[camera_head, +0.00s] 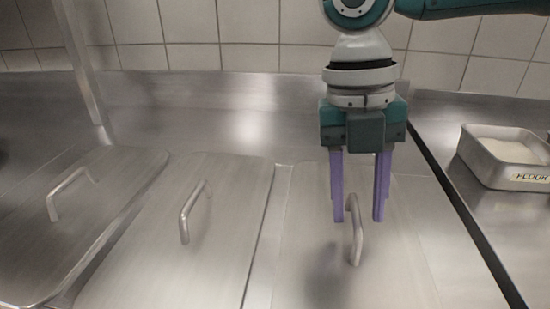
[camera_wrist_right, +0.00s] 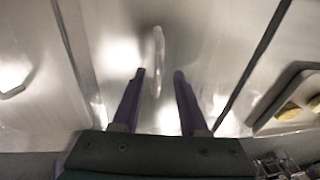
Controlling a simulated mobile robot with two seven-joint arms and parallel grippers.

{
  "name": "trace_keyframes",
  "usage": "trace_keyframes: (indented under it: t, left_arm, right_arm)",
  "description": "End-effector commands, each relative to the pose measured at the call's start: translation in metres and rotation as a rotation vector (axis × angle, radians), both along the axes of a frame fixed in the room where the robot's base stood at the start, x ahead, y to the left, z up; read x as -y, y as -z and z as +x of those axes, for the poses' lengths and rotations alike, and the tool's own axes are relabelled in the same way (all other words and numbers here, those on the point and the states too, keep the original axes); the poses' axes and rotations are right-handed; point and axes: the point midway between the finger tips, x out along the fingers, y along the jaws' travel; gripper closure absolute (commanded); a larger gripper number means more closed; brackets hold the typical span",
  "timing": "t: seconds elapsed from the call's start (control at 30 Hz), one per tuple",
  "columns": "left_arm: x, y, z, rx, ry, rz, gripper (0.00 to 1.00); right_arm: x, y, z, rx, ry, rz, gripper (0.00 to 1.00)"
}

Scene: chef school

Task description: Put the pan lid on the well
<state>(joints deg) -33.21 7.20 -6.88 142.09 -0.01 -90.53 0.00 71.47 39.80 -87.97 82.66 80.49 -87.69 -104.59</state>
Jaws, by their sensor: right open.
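A flat steel pan lid (camera_head: 300,265) with an upright bar handle (camera_head: 356,238) lies at the right of the row in the head view. My right gripper (camera_head: 358,221) points down over this lid, with its purple fingers apart and nothing gripped. In the head view the fingertips appear on either side of the handle's far end. In the right wrist view the handle (camera_wrist_right: 157,62) lies ahead of the gap between the open fingers (camera_wrist_right: 158,76). I cannot tell how far the fingertips are above the handle. No open well shows. My left gripper is not in view.
Two similar lids with handles, a middle one (camera_head: 150,245) and a left one (camera_head: 100,220), lie alongside. A steel container (camera_head: 503,170) with a "FLOUR" label and pale contents stands on the right counter. A tiled wall (camera_head: 245,30) is behind. A metal post (camera_head: 85,75) rises at the left.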

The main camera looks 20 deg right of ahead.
Motion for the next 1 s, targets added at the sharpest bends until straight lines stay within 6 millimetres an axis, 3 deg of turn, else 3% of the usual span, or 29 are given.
trace_keyframes:
  t: [0.3, 0.5, 0.67, 1.0]
  left_arm:
    - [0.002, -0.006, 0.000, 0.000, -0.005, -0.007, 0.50]
    - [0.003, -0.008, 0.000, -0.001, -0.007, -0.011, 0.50]
    - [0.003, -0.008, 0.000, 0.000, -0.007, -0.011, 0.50]
    - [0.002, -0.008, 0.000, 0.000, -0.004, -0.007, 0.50]
  right_arm:
    - [-0.005, -0.073, 0.013, 0.006, 0.000, 0.001, 0.57]
    - [-0.007, -0.106, 0.018, 0.003, 0.001, 0.000, 0.57]
    - [-0.008, -0.116, 0.019, 0.000, 0.000, 0.000, 0.57]
    - [-0.008, -0.117, 0.019, 0.000, 0.000, 0.000, 0.57]
